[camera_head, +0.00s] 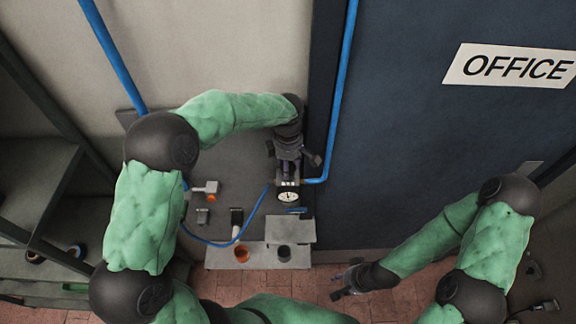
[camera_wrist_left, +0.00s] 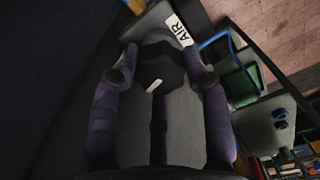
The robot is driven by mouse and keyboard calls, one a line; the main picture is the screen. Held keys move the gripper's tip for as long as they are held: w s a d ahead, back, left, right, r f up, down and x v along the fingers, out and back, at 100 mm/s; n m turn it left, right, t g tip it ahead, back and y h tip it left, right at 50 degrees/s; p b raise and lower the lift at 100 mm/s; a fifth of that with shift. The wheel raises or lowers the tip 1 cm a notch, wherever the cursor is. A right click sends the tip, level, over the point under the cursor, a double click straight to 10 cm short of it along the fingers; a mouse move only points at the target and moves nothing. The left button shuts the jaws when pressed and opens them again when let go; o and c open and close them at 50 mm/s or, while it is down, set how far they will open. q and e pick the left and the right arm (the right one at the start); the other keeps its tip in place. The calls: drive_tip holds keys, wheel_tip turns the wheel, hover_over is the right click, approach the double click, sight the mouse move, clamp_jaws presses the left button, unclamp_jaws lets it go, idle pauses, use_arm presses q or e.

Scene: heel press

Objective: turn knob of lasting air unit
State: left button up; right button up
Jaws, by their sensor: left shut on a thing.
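The air unit has a round white gauge (camera_head: 288,197) and stands on the grey wall panel in the head view. Its black knob (camera_wrist_left: 160,66) has a white pointer mark and shows in the left wrist view, beside a white "AIR" label (camera_wrist_left: 179,29). My left gripper (camera_head: 289,170) is at the top of the unit and hides the knob in the head view. In the left wrist view my left gripper (camera_wrist_left: 160,72) has one purple finger on each side of the knob and is shut on it. My right gripper (camera_head: 337,287) is low over the brick floor, empty, its fingers apart.
A blue hose (camera_head: 238,232) loops below the unit. A grey shelf (camera_head: 222,257) holds an orange cup (camera_head: 241,254) and a dark cup (camera_head: 284,252). A blue pipe (camera_head: 340,95) runs beside the unit. A dark wall with an "OFFICE" sign (camera_head: 510,66) is at right.

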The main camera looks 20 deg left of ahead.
use_arm(q)
drive_tip(key=shift+m+b, duration=0.5)
drive_tip(key=shift+m, duration=0.8)
drive_tip(key=o, duration=0.9)
drive_tip(key=shift+a, duration=0.1)
wheel_tip(320, 180, up, 12)
